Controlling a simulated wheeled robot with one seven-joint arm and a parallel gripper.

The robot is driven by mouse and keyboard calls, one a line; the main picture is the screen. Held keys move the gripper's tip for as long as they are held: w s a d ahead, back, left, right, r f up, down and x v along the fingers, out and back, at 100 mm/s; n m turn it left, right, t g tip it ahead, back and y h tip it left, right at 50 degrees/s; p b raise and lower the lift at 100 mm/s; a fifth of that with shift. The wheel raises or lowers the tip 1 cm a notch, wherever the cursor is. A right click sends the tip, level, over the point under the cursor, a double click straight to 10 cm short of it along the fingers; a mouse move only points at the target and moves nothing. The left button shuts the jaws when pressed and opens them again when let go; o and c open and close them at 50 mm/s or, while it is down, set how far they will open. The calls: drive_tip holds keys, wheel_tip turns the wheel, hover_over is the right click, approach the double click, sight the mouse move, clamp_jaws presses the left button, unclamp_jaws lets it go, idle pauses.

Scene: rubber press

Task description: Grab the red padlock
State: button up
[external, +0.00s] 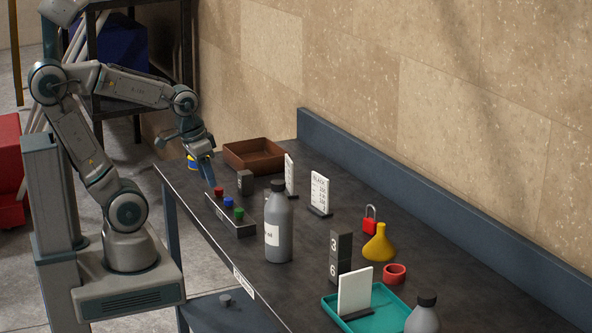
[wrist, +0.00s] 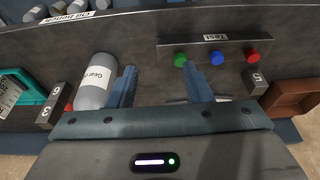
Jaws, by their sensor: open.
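The red padlock (external: 370,224) stands on the dark table near the wall, at the right of the external view, just behind the yellow funnel (external: 379,246). My gripper (external: 207,172) points down over the table's left end, close to the button box and far from the padlock. In the wrist view my gripper (wrist: 161,88) has its two blue fingers apart, with nothing held between them. A small red patch (wrist: 69,106) shows beside the grey bottle there; I cannot tell whether it is the padlock.
A button box (external: 230,216) and a tall grey bottle (external: 278,228) stand along the front edge. Number blocks (external: 341,254), white cards (external: 320,191), a red ring (external: 395,273) and a teal tray (external: 390,319) are further right. A brown tray (external: 254,155) sits at the back left.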

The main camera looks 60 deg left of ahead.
drive_tip(key=w+d+r+n, duration=0.2)
drive_tip(key=w+r+n, duration=0.3)
drive_tip(key=w, duration=0.5)
drive_tip(key=n+g+h+p, duration=0.2)
drive_tip(key=n+g, duration=0.1)
drive_tip(key=n, duration=1.3)
hover_over(370, 219)
drive_tip(key=a, duration=0.1)
drive_tip(key=f, duration=0.9)
drive_tip(key=shift+s+a, duration=0.1)
drive_tip(key=shift+s, duration=0.1)
drive_tip(key=f, duration=0.2)
drive_tip(key=f+p, duration=0.1)
drive_tip(key=f, duration=0.2)
drive_tip(key=d+f, duration=0.1)
drive_tip(key=f, duration=0.1)
drive_tip(key=shift+w+f, duration=0.15)
drive_tip(key=shift+f, duration=0.1)
drive_tip(key=shift+w+d+f+p, duration=0.15)
drive_tip(key=shift+f+p, duration=0.95)
drive_tip(key=shift+f, duration=1.6)
clamp_jaws()
